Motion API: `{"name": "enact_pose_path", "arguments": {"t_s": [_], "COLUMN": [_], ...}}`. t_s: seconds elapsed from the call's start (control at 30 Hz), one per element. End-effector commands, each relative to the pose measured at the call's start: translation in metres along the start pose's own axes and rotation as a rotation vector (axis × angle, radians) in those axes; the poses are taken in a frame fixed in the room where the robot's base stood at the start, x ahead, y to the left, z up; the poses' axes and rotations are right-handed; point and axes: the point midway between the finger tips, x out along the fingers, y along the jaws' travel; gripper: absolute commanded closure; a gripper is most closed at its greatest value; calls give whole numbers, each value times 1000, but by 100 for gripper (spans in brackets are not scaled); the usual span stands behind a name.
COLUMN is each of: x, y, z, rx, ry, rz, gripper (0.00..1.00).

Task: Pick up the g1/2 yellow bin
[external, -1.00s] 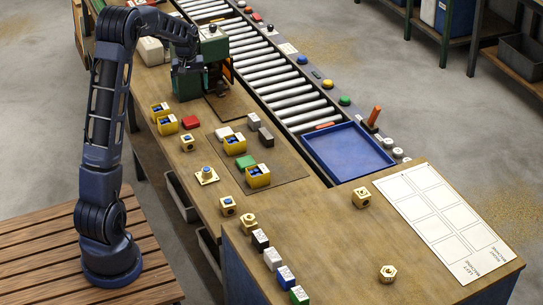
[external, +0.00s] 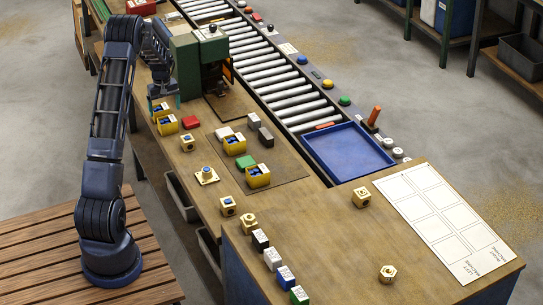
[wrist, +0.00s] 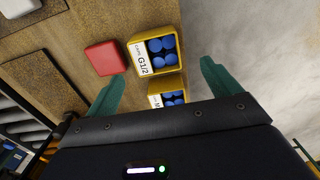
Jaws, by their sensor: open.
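The G1/2 yellow bin (wrist: 155,52) holds several blue round pieces and has a white label reading "G1/2" in the wrist view. It appears to be the yellow bin (external: 167,125) beside the red block in the external view. A second yellow bin (wrist: 168,92) with blue pieces sits close to it, nearer my gripper, its label partly hidden. My gripper (wrist: 162,70) is open and empty, its green fingers spread to either side of the bins in the picture. In the external view my gripper (external: 163,97) hangs above the second bin, apart from the G1/2 bin.
A red block (wrist: 105,58) lies beside the G1/2 bin. A green machine (external: 200,65) stands just right of my gripper. More yellow bins (external: 235,144) and small blocks lie further along the bench. A roller conveyor (external: 285,85) and a blue tray (external: 348,181) are beyond.

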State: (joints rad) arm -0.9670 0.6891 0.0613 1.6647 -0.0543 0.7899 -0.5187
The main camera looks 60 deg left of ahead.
Motion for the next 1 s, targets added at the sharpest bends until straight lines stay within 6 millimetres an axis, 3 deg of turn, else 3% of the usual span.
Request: {"name": "enact_pose_path", "arguments": {"t_s": [0.27,0.6,0.87,1.0], "x": [20,62,66,66], "y": [1,4,5,4], "z": [2,7,7,7], "rx": [1,1,0,0], "ry": [-1,-2,1,0], "rz": [0,-1,1,1], "gripper": [11,11,11,34]}}
